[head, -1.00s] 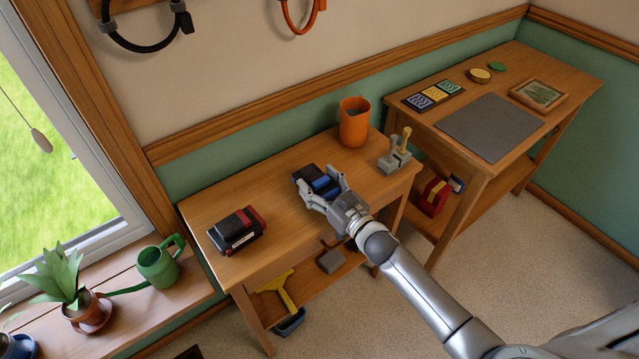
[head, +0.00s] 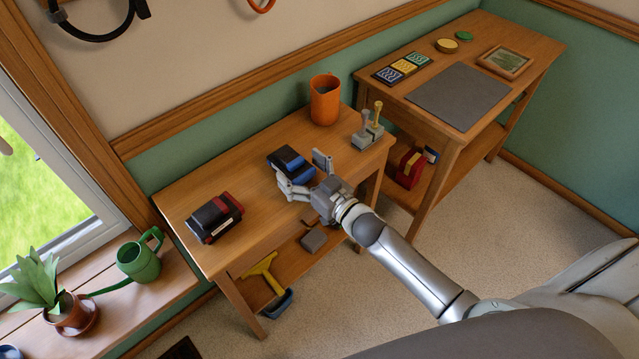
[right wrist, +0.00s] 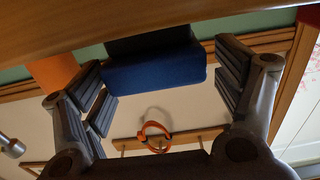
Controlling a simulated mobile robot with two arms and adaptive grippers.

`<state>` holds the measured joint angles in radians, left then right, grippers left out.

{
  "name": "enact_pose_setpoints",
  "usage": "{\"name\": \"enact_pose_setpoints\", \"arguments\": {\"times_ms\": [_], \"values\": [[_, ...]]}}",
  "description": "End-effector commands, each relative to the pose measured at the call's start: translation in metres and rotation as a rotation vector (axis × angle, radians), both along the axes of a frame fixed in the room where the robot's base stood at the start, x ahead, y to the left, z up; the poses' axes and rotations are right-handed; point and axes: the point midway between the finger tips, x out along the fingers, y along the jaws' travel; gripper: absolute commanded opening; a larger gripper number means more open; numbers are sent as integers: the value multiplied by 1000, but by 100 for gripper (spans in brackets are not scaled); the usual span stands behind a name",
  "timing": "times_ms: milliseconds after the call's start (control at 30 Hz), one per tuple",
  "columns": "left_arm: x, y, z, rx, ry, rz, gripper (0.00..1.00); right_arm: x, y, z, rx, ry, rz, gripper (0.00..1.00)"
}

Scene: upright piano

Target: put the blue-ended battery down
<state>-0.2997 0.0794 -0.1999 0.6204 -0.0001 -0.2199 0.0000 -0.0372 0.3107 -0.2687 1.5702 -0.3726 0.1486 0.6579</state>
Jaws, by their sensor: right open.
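The blue-ended battery (head: 290,160), a dark block with a blue end, rests on the left wooden table (head: 253,190). My right gripper (head: 302,170) is open at the near side of the battery, fingers spread and apart from it. In the right wrist view, the battery's blue end (right wrist: 155,70) shows between the two open fingers, with gaps on both sides. My left gripper is not in view.
A red-and-black battery (head: 214,218) lies to the left on the same table. An orange cup (head: 324,100) and a grey stand with two upright pieces (head: 368,130) are behind and right. Bare tabletop separates the two batteries.

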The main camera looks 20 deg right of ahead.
Motion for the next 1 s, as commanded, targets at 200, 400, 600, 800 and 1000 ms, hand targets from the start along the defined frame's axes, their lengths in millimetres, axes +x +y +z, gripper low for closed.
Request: {"name": "enact_pose_setpoints", "arguments": {"times_ms": [200, 400, 600, 800, 1000], "values": [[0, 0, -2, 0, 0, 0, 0, -45, -16, -1, -1, 2, 0, 86], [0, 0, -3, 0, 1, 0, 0, -75, -27, -1, -1, 2, 0, 86], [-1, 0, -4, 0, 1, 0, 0, -89, -33, 0, 0, 0, -1, 86], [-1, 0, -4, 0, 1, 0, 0, -90, -33, 1, 0, -1, 0, 86], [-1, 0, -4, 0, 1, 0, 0, -90, -33, 1, 0, -1, 0, 86]]}}
